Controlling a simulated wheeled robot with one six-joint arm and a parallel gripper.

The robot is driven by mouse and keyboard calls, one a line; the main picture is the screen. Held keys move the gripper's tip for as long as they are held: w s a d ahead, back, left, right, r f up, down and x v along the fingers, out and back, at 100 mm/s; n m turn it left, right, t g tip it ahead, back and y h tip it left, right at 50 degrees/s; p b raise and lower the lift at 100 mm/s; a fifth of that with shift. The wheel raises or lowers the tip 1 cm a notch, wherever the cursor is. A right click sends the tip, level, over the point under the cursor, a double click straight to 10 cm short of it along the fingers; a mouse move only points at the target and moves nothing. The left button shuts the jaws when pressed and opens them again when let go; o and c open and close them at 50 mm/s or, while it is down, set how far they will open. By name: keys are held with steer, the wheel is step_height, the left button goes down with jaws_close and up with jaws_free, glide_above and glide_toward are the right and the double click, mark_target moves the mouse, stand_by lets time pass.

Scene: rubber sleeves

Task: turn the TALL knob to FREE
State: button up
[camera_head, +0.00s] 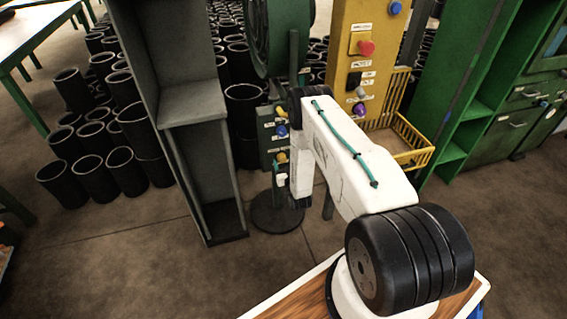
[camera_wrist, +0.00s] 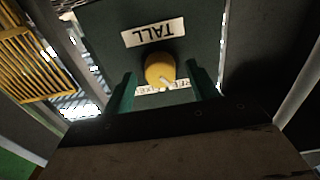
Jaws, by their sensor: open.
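The TALL knob (camera_wrist: 159,69) is yellow and round, with a small whitish mark on its lower edge. It sits on a dark green panel (camera_wrist: 190,30) in the wrist view. The TALL label (camera_wrist: 153,32) appears upside down above it. A second white label (camera_wrist: 163,87) below the knob is partly hidden and I cannot read its setting. My gripper (camera_wrist: 163,90) is open, with one green finger on each side of the knob. I see gaps beside the knob and cannot tell whether either finger touches it. The arm partly hides the panel in the head view.
A narrow green control post (camera_head: 268,150) carries blue and yellow knobs. A tall grey-green cabinet (camera_head: 196,105) stands to its left. A yellow panel (camera_head: 357,60) with a red button and a yellow wire basket (camera_head: 415,150) are to the right. Black sleeves (camera_head: 95,180) crowd the left floor.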

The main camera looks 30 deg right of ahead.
steer(key=v, duration=0.7)
stand_by(0.4)
